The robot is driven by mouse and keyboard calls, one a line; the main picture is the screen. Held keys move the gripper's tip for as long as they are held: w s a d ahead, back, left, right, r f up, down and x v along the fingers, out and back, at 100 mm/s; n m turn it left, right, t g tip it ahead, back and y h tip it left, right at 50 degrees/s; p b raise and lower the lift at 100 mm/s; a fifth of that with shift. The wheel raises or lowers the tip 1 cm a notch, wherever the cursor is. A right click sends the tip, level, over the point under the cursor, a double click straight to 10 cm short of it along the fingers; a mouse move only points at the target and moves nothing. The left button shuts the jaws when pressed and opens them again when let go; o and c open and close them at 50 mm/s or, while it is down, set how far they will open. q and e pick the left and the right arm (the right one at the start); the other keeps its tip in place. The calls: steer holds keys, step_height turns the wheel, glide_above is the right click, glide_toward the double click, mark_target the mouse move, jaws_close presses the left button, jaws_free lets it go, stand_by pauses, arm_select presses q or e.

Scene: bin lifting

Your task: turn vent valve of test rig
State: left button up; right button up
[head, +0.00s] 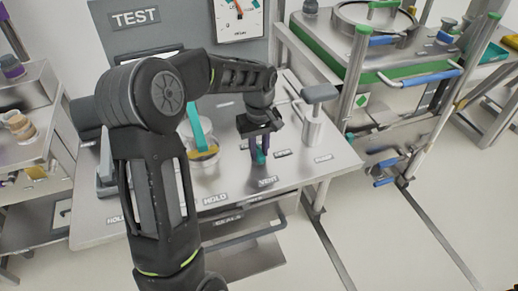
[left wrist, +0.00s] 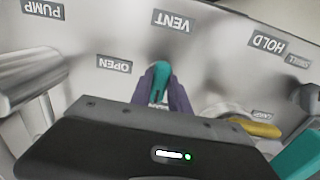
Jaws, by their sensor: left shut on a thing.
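The test rig is a steel table (head: 330,158) with a grey back panel marked TEST. The vent valve (head: 262,157) has a small teal handle near the VENT label. In the left wrist view the teal handle (left wrist: 160,74) points toward the VENT label (left wrist: 174,21). My left gripper (head: 259,152) reaches down from above, its two purple fingers on either side of the handle and shut on it. The gripper also shows in the left wrist view (left wrist: 162,88). The valve's base is hidden by the fingers and gripper body. My right gripper is not in view.
A pump with a grey T-handle (head: 320,93) stands right of the valve. A teal lever (head: 196,125) and a clear vessel with yellow stand to its left. A dial gauge (head: 238,12) hangs above. A steel cart (head: 398,70) with blue handles stands at the right.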

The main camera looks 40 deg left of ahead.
arm_select(q)
steer(key=shift+m, duration=0.3)
jaws_close()
steer(key=m, duration=0.8)
steer(key=shift+m, duration=0.3)
steer(key=m, duration=0.4)
steer(key=shift+m, duration=2.4)
steer(key=o, duration=0.9)
jaws_free()
steer(key=shift+o, duration=0.2)
steer(key=shift+r, duration=0.1)
